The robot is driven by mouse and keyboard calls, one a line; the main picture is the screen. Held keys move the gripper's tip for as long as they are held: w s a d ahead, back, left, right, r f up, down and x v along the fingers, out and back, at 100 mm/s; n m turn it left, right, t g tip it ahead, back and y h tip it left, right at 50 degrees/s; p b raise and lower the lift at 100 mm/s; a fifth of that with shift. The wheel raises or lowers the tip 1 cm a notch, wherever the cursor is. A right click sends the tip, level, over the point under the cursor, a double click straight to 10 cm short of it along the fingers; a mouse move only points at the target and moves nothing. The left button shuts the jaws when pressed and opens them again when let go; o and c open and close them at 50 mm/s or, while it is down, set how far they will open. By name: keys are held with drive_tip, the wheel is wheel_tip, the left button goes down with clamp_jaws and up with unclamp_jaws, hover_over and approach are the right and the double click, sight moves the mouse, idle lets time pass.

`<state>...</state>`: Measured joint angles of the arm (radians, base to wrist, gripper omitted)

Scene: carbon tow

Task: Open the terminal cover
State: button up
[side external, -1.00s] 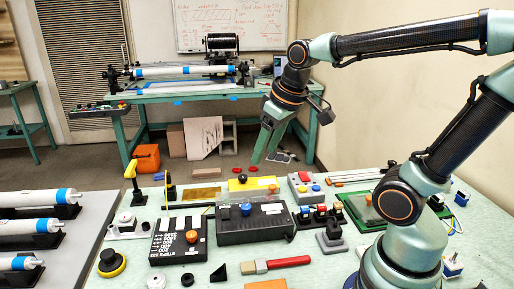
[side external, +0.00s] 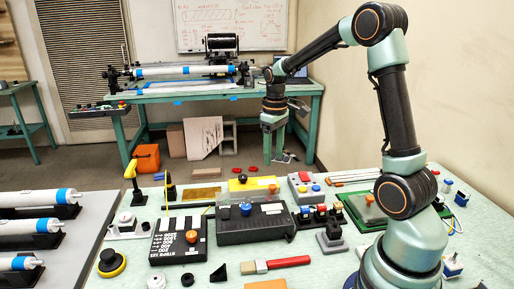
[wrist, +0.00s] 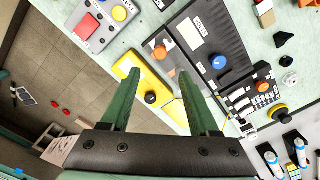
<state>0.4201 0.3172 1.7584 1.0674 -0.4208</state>
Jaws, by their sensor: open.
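A long dark box (side external: 254,222) lies mid-bench with a blue knob (side external: 246,209) on top.
A black labelled panel (side external: 180,240) with an orange knob stands left. A red-handled brush (side external: 275,264) lies in front. The air around my gripper is clear.

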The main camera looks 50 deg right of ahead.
sight(272, 186)
wheel_tip(272, 186, down, 10)
idle(0.4)
clamp_jaws()
drive_tip(key=shift+r, duration=0.1)
idle(1.2)
